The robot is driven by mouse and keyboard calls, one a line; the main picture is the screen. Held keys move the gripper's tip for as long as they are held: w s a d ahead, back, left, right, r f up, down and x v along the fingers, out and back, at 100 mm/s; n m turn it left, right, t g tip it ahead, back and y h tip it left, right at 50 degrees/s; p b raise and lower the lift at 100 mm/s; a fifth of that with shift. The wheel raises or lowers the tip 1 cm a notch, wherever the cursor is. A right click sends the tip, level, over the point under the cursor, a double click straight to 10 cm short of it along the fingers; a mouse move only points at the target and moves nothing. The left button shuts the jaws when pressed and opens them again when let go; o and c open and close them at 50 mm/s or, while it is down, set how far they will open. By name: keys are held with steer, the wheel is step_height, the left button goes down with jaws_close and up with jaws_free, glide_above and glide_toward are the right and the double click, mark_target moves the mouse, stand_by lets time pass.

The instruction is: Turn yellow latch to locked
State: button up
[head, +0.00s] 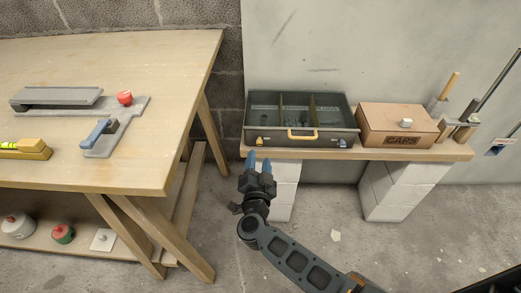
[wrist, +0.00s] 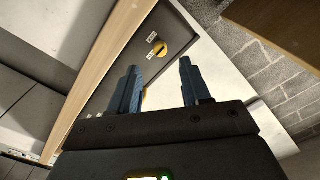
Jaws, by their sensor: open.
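The yellow latch (head: 258,142) is a small knob low on the left of the front face of a dark grey case (head: 275,133). In the wrist view a round yellow latch (wrist: 160,48) with a dark slot sits on the case's dark face, between two small white labels. The label text is too small to read. My gripper (head: 259,162) is open and empty, just in front of and below the case's left end, apart from the latch. In the wrist view its blue fingers (wrist: 158,66) point toward the case. A yellow piece is partly hidden behind the left finger.
The case, with a yellow handle (head: 303,134) and open compartments, stands on a wooden shelf (head: 400,152) on white blocks. A cardboard box (head: 390,120) stands to its right. A workbench (head: 150,165) stands left. Bare floor lies between.

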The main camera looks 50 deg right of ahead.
mark_target(260, 144)
steer(key=b+x, duration=0.1)
steer(key=x, duration=0.5)
steer(key=shift+w+d, duration=0.2)
steer(key=shift+d, duration=0.05)
steer(key=shift+c, duration=0.3)
jaws_close()
